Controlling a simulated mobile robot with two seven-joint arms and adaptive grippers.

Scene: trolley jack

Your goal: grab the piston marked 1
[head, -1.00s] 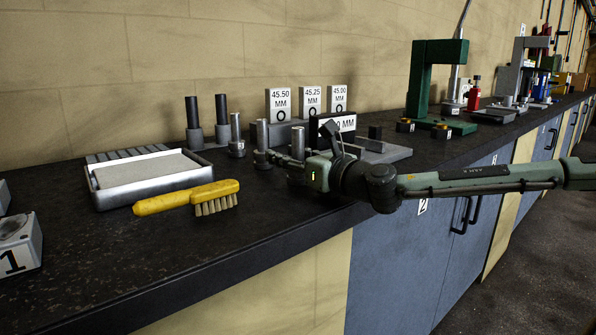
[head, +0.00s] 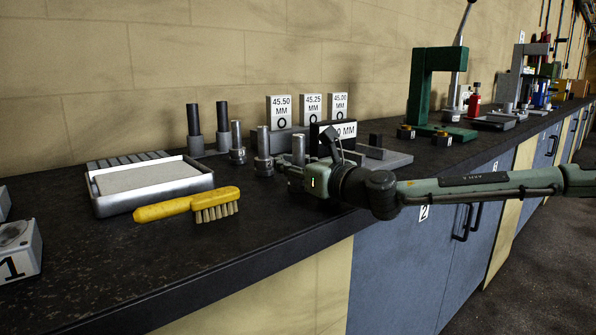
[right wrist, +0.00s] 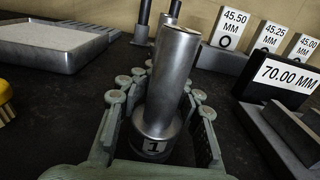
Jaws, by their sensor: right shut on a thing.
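The piston marked 1 is a bright steel cylinder (head: 298,147) with a wider lower part, near the bench's front edge. In the right wrist view the piston (right wrist: 172,80) stands between my fingers, its "1" label low and facing the camera. My right gripper (head: 284,168) comes in from the right and is shut on its lower part; the fingers also show in the right wrist view (right wrist: 160,92). Whether its base touches the bench is hidden. Two similar pistons stand to its left (head: 263,148) and further back (head: 237,140). My left gripper is not in view.
A metal tray (head: 150,205) and a yellow brush (head: 185,205) lie to the left. Marked gauge cards (head: 312,108) and a dark "70.00 MM" block (right wrist: 285,75) stand close behind and right. Two dark rods (head: 194,125) stand behind. A green press frame (head: 418,85) is further right.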

